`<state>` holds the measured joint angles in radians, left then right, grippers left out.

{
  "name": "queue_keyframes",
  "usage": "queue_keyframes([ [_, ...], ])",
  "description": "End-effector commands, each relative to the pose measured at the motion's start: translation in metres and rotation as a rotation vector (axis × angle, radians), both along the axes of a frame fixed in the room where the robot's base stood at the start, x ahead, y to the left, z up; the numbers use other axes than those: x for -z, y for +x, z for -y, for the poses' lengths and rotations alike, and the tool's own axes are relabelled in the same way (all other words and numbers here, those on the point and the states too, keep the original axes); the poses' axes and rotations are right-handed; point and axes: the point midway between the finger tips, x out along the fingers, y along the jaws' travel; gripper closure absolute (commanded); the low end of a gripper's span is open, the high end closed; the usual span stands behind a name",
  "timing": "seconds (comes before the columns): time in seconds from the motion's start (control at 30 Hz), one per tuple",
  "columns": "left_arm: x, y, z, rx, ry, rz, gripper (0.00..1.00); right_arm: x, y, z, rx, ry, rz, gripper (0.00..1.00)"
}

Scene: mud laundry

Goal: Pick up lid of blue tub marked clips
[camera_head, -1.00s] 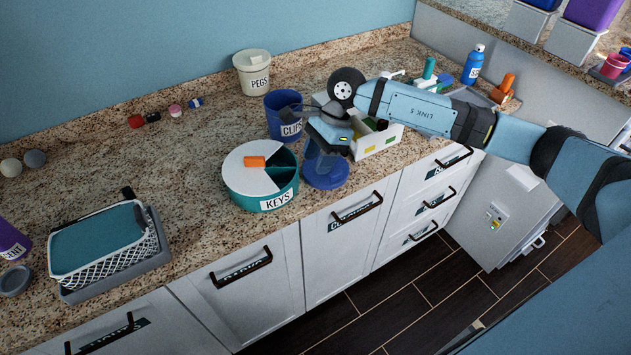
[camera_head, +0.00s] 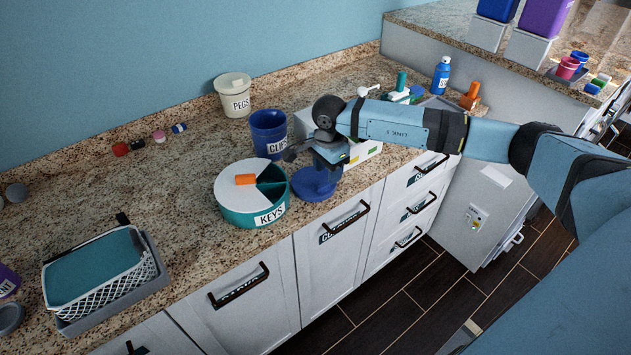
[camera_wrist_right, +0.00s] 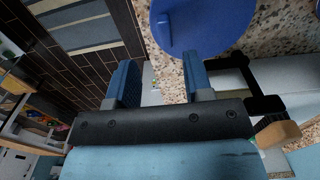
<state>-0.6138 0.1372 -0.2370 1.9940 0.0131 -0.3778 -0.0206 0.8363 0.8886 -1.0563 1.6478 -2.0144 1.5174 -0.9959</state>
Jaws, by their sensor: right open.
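The blue tub marked CLIPS (camera_head: 268,135) stands open on the counter, behind and to the right of the teal KEYS tub. A round blue lid (camera_head: 315,186) lies near the counter's front edge, in front of the CLIPS tub. My right gripper (camera_head: 308,159) is just above the lid and partly hides its far side. In the right wrist view, the lid (camera_wrist_right: 222,22) with a raised handle lies at the top, beyond the spread fingers of the right gripper (camera_wrist_right: 160,82). Nothing is between the fingers. My left gripper is not in view.
A white PEGS tub (camera_head: 233,95) is behind. A white box (camera_head: 365,152) stands right of the gripper. A basket (camera_head: 100,270) is at left.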

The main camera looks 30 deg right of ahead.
Motion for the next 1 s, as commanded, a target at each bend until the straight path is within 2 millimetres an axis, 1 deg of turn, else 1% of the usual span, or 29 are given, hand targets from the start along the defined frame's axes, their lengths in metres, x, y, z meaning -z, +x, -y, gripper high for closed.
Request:
queue_keyframes([
  [0.17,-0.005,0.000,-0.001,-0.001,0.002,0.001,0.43,0.012,0.002,-0.002,0.000,0.002,-0.001,0.53],
  [0.3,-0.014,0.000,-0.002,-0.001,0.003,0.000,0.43,0.033,0.006,-0.006,0.001,0.002,-0.003,0.53],
  [0.43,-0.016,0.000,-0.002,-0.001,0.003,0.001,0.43,0.050,0.006,-0.005,0.002,0.001,-0.001,0.53],
  [0.53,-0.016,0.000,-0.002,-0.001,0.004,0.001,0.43,0.055,0.006,-0.005,0.001,0.002,0.001,0.53],
  [0.73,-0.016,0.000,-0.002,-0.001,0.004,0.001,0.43,0.055,0.006,-0.005,0.000,0.001,0.001,0.53],
  [0.93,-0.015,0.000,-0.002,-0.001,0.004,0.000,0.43,0.055,0.006,-0.005,0.000,0.001,0.001,0.99],
  [1.0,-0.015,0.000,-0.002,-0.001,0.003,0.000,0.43,0.055,0.006,-0.005,0.000,0.001,0.001,1.00],
])
